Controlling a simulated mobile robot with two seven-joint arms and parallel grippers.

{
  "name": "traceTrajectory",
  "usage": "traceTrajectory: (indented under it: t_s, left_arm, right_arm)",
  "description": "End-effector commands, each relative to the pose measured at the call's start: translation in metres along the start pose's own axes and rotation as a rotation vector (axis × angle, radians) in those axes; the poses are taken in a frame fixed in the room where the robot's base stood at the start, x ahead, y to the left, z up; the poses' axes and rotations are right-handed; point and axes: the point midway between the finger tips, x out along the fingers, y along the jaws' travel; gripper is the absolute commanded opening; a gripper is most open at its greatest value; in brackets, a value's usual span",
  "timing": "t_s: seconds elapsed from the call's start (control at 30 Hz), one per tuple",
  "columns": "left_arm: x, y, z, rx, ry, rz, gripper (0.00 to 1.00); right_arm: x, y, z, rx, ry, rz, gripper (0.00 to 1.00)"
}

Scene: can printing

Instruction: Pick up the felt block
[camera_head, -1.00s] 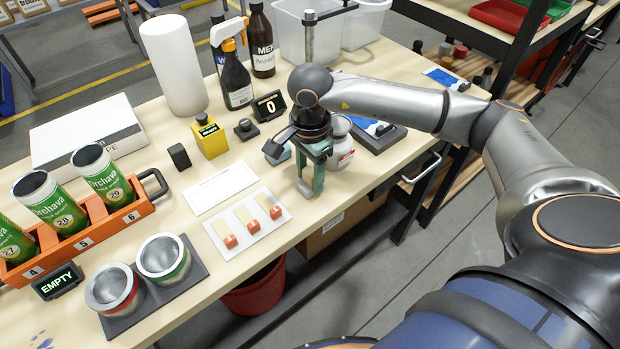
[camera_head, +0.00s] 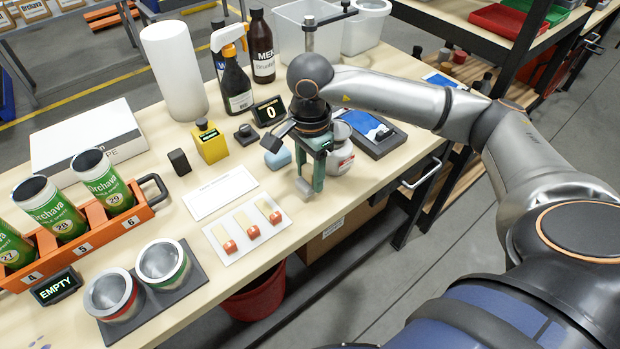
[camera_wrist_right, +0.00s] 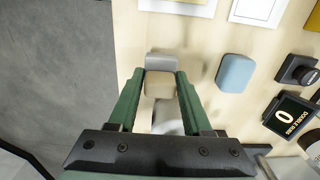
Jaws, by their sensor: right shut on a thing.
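The felt block (camera_wrist_right: 159,84), beige with a grey end, sits between the fingers of my right gripper (camera_wrist_right: 160,88) in the right wrist view. The gripper is shut on it. In the head view, my right gripper (camera_head: 309,182) points down at the table's front edge, and the block's grey part (camera_head: 305,189) shows at the fingertips. I cannot tell whether the block touches the table. My left gripper is not in view.
A light-blue block (camera_head: 277,157) lies just left of the gripper. A white jar (camera_head: 341,158) stands close behind it. A white card with three beige-and-red pieces (camera_head: 247,228) lies to the left. A blue-screened device (camera_head: 372,132) lies to the right.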

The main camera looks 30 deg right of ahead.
Motion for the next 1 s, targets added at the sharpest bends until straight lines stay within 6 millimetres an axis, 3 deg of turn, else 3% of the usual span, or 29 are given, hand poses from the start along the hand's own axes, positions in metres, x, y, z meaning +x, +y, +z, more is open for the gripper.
traceTrajectory:
  t_s: [0.3,0.63,1.0]
  left_arm:
    - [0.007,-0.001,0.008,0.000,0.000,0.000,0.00]
    - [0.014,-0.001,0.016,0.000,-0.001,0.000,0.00]
    - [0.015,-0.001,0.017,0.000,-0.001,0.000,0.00]
  right_arm:
    - [-0.070,-0.019,0.052,-0.007,-0.002,-0.008,0.00]
    - [-0.097,-0.040,0.115,-0.004,0.000,-0.002,0.00]
    - [-0.106,-0.047,0.132,0.000,0.001,-0.001,0.00]
